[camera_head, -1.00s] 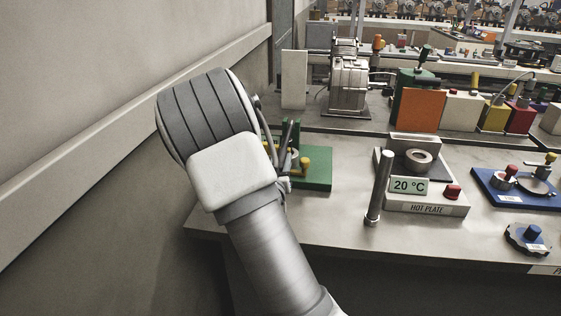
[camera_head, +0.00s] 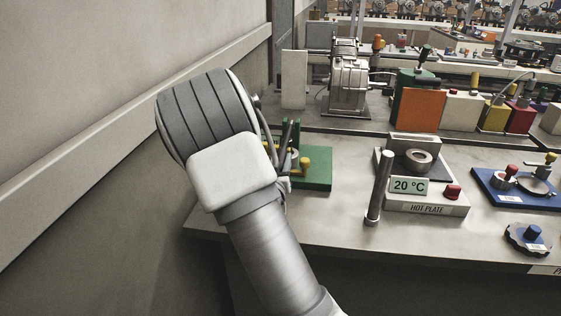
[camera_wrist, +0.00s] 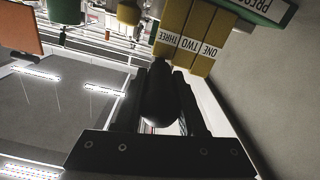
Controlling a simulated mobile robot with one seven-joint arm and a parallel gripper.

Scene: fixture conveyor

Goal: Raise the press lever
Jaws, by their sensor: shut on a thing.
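The press stands on a green base (camera_head: 316,180) at the left end of the bench in the head view. My own arm covers much of it. My gripper (camera_wrist: 166,82) is shut on a dark rounded handle (camera_wrist: 160,100), which appears to be the press lever. The handle lies lengthwise between the two black fingers. The head view hides the fingertips and the grip behind my arm.
A metal post (camera_head: 379,188) and a hot plate (camera_head: 428,204) reading 20 °C stand right of the press. Blue fixtures (camera_head: 518,188) lie farther right. A grey machine (camera_head: 348,82) stands behind. The wall (camera_head: 80,90) is close on the left.

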